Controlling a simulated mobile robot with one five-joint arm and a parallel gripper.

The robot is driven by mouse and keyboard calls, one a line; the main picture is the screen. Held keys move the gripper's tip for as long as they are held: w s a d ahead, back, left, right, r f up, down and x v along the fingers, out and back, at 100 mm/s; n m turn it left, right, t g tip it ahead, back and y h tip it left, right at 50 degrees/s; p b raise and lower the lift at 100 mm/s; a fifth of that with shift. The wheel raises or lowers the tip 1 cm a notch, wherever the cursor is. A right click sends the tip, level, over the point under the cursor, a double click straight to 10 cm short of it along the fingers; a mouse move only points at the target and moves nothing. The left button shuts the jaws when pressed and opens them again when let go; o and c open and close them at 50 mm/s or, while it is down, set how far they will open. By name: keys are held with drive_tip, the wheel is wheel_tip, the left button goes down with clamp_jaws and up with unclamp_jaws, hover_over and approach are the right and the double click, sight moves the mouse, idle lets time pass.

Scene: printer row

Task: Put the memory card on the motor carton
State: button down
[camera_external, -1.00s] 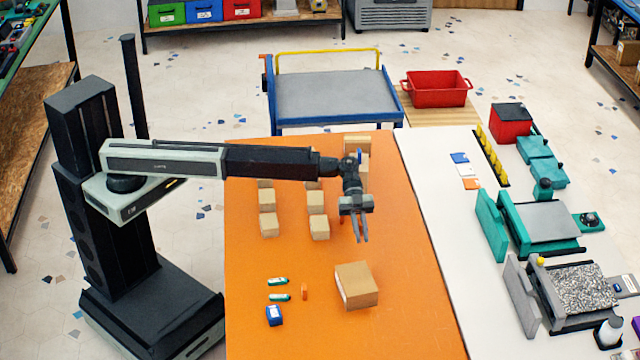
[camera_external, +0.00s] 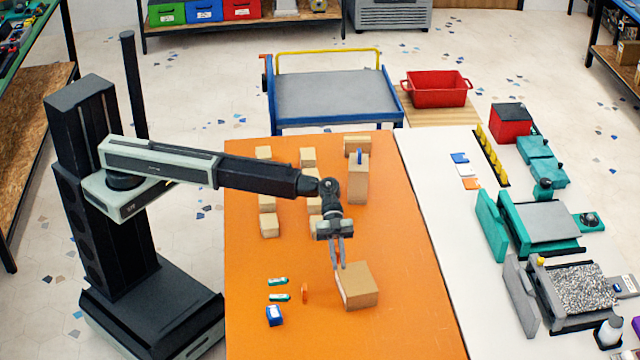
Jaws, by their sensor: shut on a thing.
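My gripper (camera_external: 341,266) points down at the rear left edge of a large brown carton (camera_external: 362,299), which I take for the motor carton. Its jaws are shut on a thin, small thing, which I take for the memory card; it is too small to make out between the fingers. The fingertips overlap the carton's rear left corner in this view. I cannot tell whether they touch it or hang above or behind it. The carton stands alone on the orange table (camera_external: 400,240), and its top looks bare.
Left of the carton lie two teal-and-white items (camera_external: 278,282), an orange piece (camera_external: 305,293) and a blue box (camera_external: 274,316). Several small cartons (camera_external: 268,226) stand in rows behind, with a taller carton (camera_external: 358,185) bearing something blue. The table right of the carton is clear.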

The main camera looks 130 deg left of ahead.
hover_over(358, 286)
drive_tip(key=shift+s+f, duration=0.1)
drive_tip(key=shift+f, duration=0.2)
wheel_tip(358, 286, down, 4)
drive_tip(key=b, duration=0.4)
drive_tip(key=shift+r, duration=0.25)
drive_tip(key=shift+f, duration=0.2)
drive_tip(key=c, duration=1.5)
unclamp_jaws()
drive_tip(key=shift+o, duration=0.2)
drive_tip(key=shift+r, duration=0.1)
